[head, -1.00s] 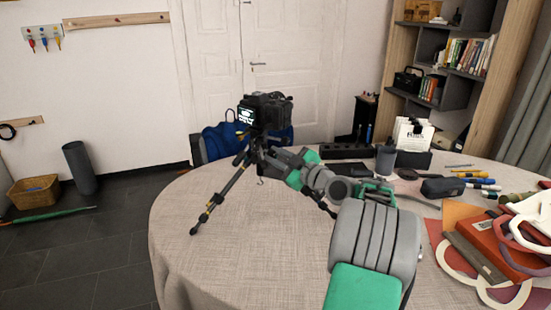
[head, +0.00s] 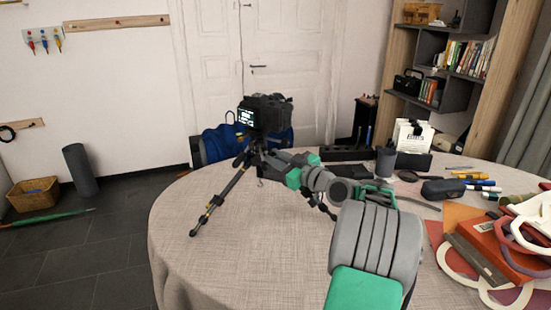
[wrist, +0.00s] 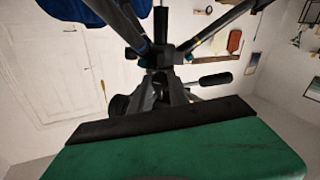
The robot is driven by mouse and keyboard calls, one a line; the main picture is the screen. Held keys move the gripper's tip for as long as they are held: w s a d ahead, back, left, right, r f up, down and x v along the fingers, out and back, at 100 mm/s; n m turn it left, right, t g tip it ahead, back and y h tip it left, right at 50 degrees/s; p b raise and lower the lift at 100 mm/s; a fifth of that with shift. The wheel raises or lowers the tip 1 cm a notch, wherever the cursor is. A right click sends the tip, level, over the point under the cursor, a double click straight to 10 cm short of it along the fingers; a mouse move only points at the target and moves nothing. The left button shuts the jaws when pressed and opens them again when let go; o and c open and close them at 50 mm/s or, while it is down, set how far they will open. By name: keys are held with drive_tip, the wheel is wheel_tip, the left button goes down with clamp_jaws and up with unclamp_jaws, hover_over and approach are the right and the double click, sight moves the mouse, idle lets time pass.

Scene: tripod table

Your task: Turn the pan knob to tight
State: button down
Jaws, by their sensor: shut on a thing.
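The black camera (head: 264,114) sits on top of the tripod (head: 217,199), which stands on the round table. My gripper (head: 268,158) reaches in from the right and meets the tripod just below the camera. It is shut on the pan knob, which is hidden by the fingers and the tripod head. In the wrist view the tripod legs (wrist: 222,24) spread at the top, and my gripper (wrist: 176,94) is at the tripod head behind the dark edge of my green hand. A dark handle (wrist: 215,80) sticks out to the right there. The knob's marking cannot be read.
The table (head: 180,265) is bare in front of the tripod. A dark cup (head: 385,162), a black case (head: 442,188), pens and a red book (head: 497,250) lie to the right. A blue bag (head: 222,142) hangs behind the tripod.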

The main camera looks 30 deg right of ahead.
drive_tip(key=shift+f, duration=0.1)
drive_tip(key=c, duration=1.5)
unclamp_jaws()
drive_tip(key=s, duration=0.2)
drive_tip(key=s+d, duration=0.1)
drive_tip(key=s, duration=0.4)
drive_tip(key=shift+s+d, duration=0.15)
drive_tip(key=shift+s, duration=0.25)
